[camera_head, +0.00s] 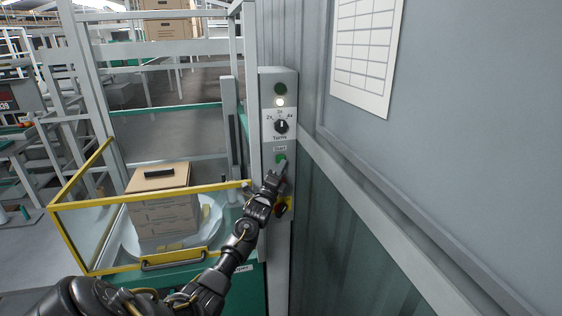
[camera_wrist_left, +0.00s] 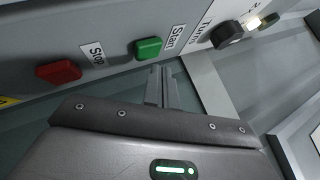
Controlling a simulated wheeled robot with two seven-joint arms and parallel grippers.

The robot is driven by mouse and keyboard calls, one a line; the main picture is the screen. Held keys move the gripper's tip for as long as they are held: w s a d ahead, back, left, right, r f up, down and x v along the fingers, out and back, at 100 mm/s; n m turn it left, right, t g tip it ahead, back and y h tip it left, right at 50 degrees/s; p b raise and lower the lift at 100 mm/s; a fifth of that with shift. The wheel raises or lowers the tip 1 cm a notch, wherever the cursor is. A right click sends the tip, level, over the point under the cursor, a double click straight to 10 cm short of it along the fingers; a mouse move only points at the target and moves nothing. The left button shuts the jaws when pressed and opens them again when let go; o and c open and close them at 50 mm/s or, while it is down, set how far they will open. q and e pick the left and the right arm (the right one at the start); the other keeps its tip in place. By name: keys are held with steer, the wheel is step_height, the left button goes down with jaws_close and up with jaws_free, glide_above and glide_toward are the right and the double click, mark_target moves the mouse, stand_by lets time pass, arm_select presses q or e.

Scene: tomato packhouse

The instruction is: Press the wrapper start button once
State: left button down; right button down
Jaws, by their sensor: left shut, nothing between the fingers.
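The green start button (camera_head: 281,158) is on the grey control panel (camera_head: 267,128), below the turns knob (camera_head: 281,126). In the left wrist view the start button (camera_wrist_left: 149,48) sits beside its "Start" label. My left gripper (camera_head: 284,165) is shut and empty, with its fingertips at the start button. In the wrist view the fingertips (camera_wrist_left: 160,70) are just below and slightly right of the button; I cannot tell whether they touch the panel. A red stop button (camera_wrist_left: 58,72) lies to the left there. My right gripper is not in view.
A box (camera_head: 165,212) stands on the wrapper's round turntable (camera_head: 130,238) behind a yellow-framed guard (camera_head: 95,210). A lamp (camera_head: 280,102) glows pale above the knob. A grey wall (camera_head: 450,130) with a posted sheet (camera_head: 365,55) closes off the right side.

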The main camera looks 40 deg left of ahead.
arm_select(q)
steer(key=shift+w+a, duration=0.1)
steer(key=shift+w+a+b, duration=0.2)
steer(key=shift+a+b, duration=0.1)
steer(key=shift+b, duration=0.1)
